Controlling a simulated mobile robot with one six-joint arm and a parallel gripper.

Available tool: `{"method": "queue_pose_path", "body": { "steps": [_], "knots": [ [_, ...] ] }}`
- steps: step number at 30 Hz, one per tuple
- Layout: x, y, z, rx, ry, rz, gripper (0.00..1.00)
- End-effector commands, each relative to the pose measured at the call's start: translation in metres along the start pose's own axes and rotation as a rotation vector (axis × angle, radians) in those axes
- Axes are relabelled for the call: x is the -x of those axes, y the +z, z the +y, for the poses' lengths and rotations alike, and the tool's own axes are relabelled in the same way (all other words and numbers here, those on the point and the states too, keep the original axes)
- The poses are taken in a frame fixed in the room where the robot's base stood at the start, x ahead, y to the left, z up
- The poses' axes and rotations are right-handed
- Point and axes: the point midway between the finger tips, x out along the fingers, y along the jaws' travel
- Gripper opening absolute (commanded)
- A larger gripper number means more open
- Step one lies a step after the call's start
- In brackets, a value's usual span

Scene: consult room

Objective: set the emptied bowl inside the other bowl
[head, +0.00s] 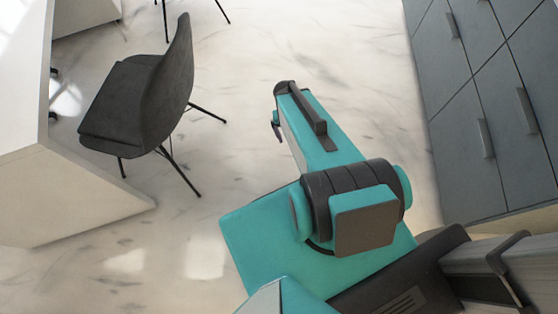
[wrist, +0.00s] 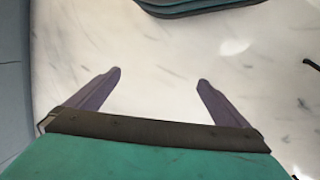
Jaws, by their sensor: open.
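No bowl shows in either view. My gripper (wrist: 160,85) is open and empty in the wrist view, its two fingers apart over bare pale marble floor. In the head view my teal arm reaches up the middle of the picture over the floor, and the gripper's fingers cannot be made out clearly there.
A dark chair (head: 145,95) stands on the left beside a white desk (head: 60,190). Grey drawer cabinets (head: 480,110) line the right side. The marble floor (head: 310,45) between chair and cabinets is clear.

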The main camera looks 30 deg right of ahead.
Motion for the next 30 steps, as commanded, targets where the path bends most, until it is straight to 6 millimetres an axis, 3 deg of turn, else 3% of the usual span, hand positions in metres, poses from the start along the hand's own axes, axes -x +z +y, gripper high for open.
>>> {"method": "queue_pose_path", "body": {
  "steps": [1,6,13,18,30],
  "knots": [
    [-0.009,0.017,-0.018,0.050,-0.011,-0.033,1.00],
    [-0.034,0.071,-0.064,0.197,-0.047,-0.138,1.00],
    [-0.055,0.128,-0.097,0.334,-0.081,-0.241,1.00],
    [-0.059,0.141,-0.103,0.363,-0.089,-0.265,1.00],
    [-0.059,0.140,-0.103,0.362,-0.089,-0.263,1.00]
  ]
}}
